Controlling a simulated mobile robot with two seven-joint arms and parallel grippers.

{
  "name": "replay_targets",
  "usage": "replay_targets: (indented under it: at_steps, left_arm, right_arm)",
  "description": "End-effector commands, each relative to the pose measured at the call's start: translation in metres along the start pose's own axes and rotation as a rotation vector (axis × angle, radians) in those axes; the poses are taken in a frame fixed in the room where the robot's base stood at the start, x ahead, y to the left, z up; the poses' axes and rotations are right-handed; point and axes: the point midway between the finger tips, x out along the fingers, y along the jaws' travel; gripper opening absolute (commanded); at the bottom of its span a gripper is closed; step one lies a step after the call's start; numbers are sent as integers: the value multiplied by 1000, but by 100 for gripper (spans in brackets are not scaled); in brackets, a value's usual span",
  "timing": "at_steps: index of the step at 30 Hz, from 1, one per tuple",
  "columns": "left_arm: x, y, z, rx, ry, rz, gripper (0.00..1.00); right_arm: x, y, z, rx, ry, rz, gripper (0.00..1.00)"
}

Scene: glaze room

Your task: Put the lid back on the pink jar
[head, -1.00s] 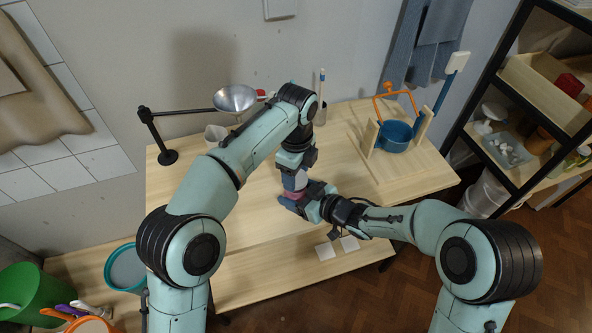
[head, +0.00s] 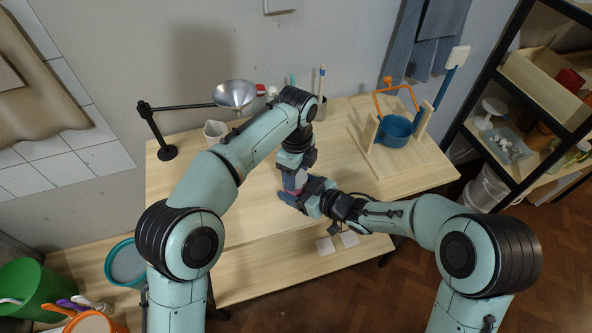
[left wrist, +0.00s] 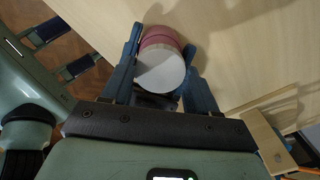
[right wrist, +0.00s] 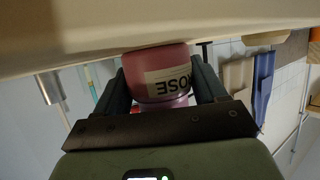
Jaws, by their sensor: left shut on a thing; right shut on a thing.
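The pink jar (right wrist: 155,62) has a pale label reading "ROSE", upside down in the right wrist view. My right gripper (right wrist: 160,82) is shut around its side, close to the table. The pale round top of the lid (left wrist: 160,71) faces the camera in the left wrist view, between the fingers of my left gripper (left wrist: 162,60), which is shut on it. The pink jar (left wrist: 159,37) shows just beyond the lid there. In the head view my left gripper (head: 296,178) is directly above my right gripper (head: 302,198). Whether the lid touches the rim is hidden.
The wooden table (head: 240,210) is mostly clear around the grippers. A metal funnel (head: 234,94) on a black stand is at the back left. A blue pot (head: 396,131) in a wooden frame stands at the right.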

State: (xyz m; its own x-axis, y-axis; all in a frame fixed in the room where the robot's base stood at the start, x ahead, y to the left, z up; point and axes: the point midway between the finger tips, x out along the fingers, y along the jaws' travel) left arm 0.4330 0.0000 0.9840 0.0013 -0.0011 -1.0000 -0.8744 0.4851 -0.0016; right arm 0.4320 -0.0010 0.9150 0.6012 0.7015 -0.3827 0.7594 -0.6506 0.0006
Motion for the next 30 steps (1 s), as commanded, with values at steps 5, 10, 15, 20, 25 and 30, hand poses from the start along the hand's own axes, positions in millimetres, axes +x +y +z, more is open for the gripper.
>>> replay_targets:
  at_steps: [5, 10, 15, 20, 25, 30]
  left_arm:
    - [2, 0, 0, 0, 0, 1, 31]
    - [6, 0, 0, 0, 0, 1, 31]
    - [9, 0, 0, -1, 0, 0, 31]
    - [12, 0, 0, -1, 0, 0, 31]
    - [12, 0, 1, 120, 0, 1, 31]
    - [12, 0, 0, 471, 2, 1, 31]
  right_arm:
    - [0, 0, 0, 0, 1, 0, 16]
    - [0, 0, 0, 0, 1, 0, 16]
    - [0, 0, 0, 0, 1, 0, 16]
    - [0, 0, 0, 0, 1, 0, 0]
    - [0, 0, 0, 0, 1, 0, 0]
    - [0, 0, 0, 0, 1, 0, 0]
